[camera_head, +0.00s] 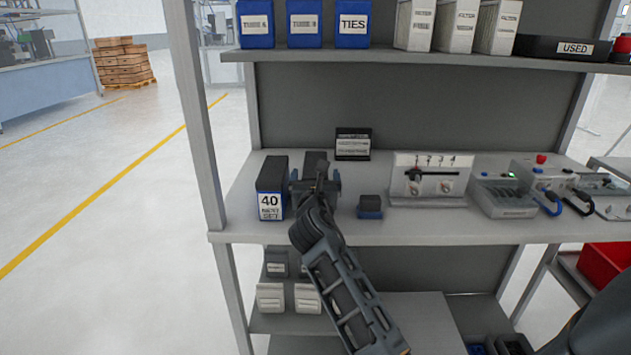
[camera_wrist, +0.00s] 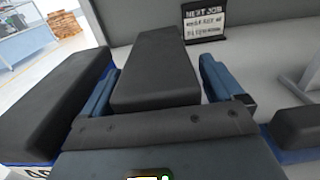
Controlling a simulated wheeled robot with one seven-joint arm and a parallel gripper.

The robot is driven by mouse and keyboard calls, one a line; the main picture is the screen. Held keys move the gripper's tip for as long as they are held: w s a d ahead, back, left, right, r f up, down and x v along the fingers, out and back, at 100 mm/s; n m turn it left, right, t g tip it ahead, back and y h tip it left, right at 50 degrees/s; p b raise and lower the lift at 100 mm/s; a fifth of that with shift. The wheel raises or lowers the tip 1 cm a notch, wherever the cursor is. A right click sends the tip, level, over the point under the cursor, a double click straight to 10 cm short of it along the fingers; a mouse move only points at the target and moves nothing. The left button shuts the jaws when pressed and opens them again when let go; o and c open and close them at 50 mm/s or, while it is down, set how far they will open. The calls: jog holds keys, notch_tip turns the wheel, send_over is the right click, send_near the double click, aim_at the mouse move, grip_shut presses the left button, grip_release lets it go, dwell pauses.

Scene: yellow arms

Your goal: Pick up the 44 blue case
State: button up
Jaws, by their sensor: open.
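A dark-topped case (camera_head: 315,157) stands on the shelf, mostly hidden behind my gripper (camera_head: 315,181) in the head view. In the wrist view the same case (camera_wrist: 155,72) lies between my two blue fingers, with a visible gap on the right side. Its front and label are hidden, so I cannot read a 44. My gripper (camera_wrist: 160,66) is open around it. Just to the left stands a case labelled 40 (camera_head: 270,188), black above and blue at the bottom; it also shows in the wrist view (camera_wrist: 55,100), close beside my left finger.
A small low black-and-blue block (camera_head: 370,206) sits to the right of my gripper. A black NEXT JOB sign (camera_head: 353,144) stands behind. A panel with switches (camera_head: 430,180) and grey devices (camera_head: 503,195) fill the right side. The shelf's left upright (camera_head: 200,120) is near the 40 case.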

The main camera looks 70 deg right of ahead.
jog(key=shift+w+d, duration=0.15)
jog(key=shift+d, duration=0.1)
jog(key=shift+c, duration=0.2)
jog(key=c, duration=1.2)
jog(key=shift+c, duration=0.7)
jog(key=shift+r, duration=0.1)
